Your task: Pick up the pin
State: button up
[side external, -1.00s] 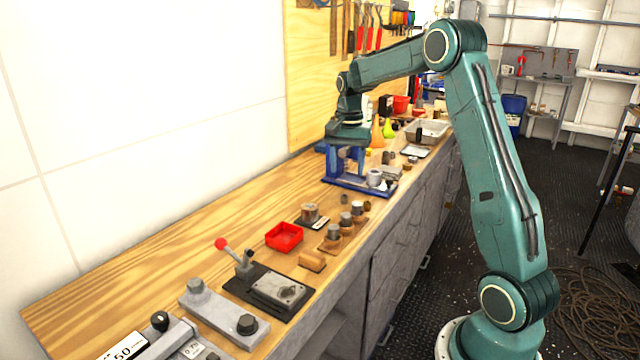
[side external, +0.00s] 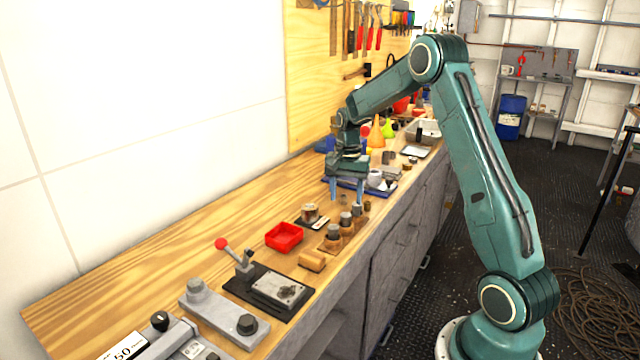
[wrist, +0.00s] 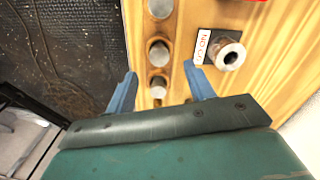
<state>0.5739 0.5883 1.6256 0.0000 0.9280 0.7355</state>
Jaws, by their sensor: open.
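Several grey round-topped pins stand upright in a row in a wooden holder; the nearest pin (side external: 334,231) and the middle pin (side external: 346,217) show clearly in the side view. In the wrist view the row runs top to bottom, with one pin (wrist: 158,88) low between my fingers and another pin (wrist: 158,52) just beyond the fingertips. I cannot tell which one the task means. My gripper (side external: 347,194) is open and empty, above the bench at the far end of the row. In the wrist view my gripper (wrist: 160,72) has one blue finger on each side of the row.
A metal bushing (wrist: 228,55) sits on a dark labelled plate beside the right finger. A red tray (side external: 284,236), a clamp with a red-knobbed lever (side external: 243,261) and a wooden block (side external: 312,261) stand nearer. The bench's front edge is close to the pins.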

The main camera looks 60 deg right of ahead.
aim_at(346, 214)
jog(key=shift+f, duration=0.2)
jog(key=shift+f, duration=2.55)
jog(key=c, duration=1.1)
jog(key=shift+r, duration=0.15)
notch_tip(346, 214, up, 20)
jog(key=shift+f, duration=0.1)
jog(key=shift+w+d+f, duration=0.1)
